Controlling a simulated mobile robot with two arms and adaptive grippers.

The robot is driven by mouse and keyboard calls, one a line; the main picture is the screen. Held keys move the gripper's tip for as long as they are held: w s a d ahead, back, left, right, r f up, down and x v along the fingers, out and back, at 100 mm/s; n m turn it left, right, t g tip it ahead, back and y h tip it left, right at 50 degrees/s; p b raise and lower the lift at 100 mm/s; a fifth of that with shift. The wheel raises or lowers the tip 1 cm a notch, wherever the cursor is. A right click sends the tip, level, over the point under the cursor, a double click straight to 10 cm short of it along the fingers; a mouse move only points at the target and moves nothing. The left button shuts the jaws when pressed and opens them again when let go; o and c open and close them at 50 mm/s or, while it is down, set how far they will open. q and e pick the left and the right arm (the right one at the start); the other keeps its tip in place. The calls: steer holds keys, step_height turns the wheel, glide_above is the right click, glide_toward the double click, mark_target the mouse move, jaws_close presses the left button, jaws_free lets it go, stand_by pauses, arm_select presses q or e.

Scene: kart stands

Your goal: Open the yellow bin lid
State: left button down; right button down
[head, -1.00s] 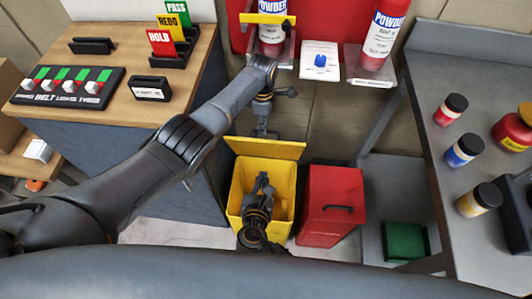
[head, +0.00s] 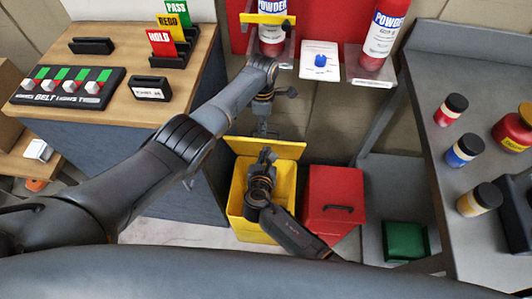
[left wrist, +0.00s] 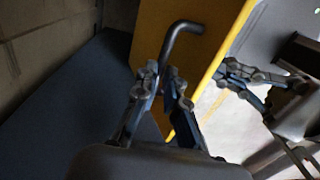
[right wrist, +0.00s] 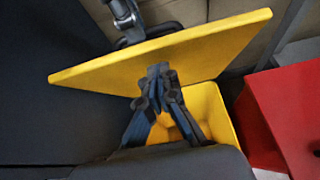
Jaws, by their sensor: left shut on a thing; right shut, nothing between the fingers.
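The yellow bin (head: 238,200) stands on the floor, its open top in view. Its yellow lid (head: 285,149) is raised at the back edge, tilted up. My left gripper (head: 262,132) is behind the lid. In the left wrist view, the left gripper (left wrist: 168,75) is shut on the lid's dark bent handle (left wrist: 178,35). My right gripper (head: 266,156) is above the bin opening, at the lid's inner side. In the right wrist view, the right gripper (right wrist: 160,75) is shut and empty, overlapping the lid's underside (right wrist: 210,50); contact is hard to tell.
A red bin (head: 335,190) with its lid down stands close on the right of the yellow bin. A wooden-topped counter (head: 115,110) is on the left, and a grey bench (head: 440,170) with jars is on the right. A shelf with powder extinguishers (head: 375,45) is behind.

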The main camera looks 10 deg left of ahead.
arm_select(q)
steer(key=shift+s+f, duration=0.3)
steer(key=shift+f, duration=0.3)
arm_select(e)
steer(key=shift+w+d+r, duration=0.1)
steer(key=shift+w+r, duration=0.2)
steer(key=shift+w, duration=0.5)
arm_select(q)
steer(key=c, duration=1.5)
jaws_free()
arm_select(e)
steer(key=shift+w, duration=0.1)
arm_select(q)
steer(key=shift+o, duration=0.5)
steer(key=shift+w+f, duration=0.1)
arm_select(e)
steer(key=shift+w+f, duration=0.1)
steer(key=shift+w, duration=0.05)
arm_select(q)
steer(key=shift+w, duration=0.1)
